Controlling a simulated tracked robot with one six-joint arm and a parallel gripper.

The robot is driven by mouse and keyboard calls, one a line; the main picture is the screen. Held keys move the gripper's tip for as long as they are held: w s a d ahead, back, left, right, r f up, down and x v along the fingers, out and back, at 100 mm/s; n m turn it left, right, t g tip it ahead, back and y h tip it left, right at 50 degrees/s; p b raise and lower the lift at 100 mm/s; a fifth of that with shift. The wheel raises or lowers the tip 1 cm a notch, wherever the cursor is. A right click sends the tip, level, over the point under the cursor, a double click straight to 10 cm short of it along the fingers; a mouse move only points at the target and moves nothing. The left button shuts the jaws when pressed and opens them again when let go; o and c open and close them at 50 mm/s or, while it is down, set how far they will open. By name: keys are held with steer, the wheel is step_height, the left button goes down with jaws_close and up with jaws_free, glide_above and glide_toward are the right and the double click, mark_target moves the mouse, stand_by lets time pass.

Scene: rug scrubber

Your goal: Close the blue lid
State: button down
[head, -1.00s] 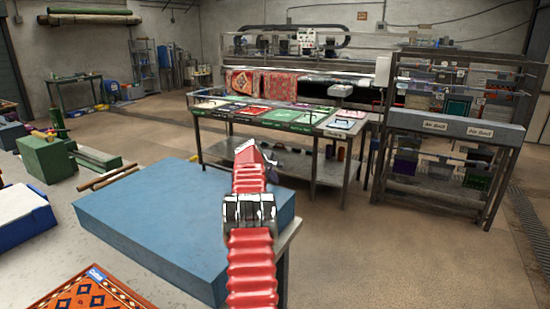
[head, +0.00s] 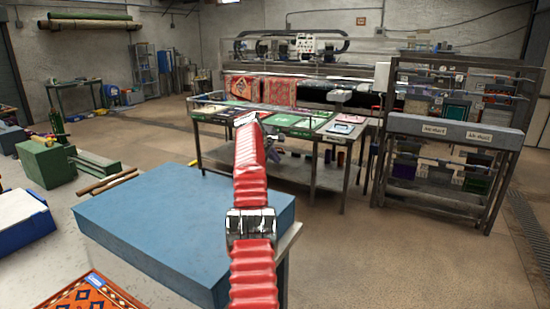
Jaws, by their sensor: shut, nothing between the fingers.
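A large blue box-like slab (head: 165,228) lies on the grey table in the lower left and middle. Its top is flat and level; I see no raised lid and cannot make out a seam between lid and box. My red ribbed arm rises in front of its right part and hides some of it. My gripper (head: 245,119) is at the arm's far end, above and beyond the slab's back edge in the picture. It looks shut and empty, and apart from the slab. Its fingers are small and hard to make out.
An orange patterned rug (head: 90,294) lies at the front of the grey table. A blue and white box (head: 22,228) and a green block (head: 44,163) stand at the left. A display table (head: 290,165) with colored panels and a rack (head: 450,135) stand beyond. Open floor lies between.

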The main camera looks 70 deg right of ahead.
steer(key=shift+r, duration=0.35)
steer(key=shift+a, duration=0.1)
stand_by(0.5)
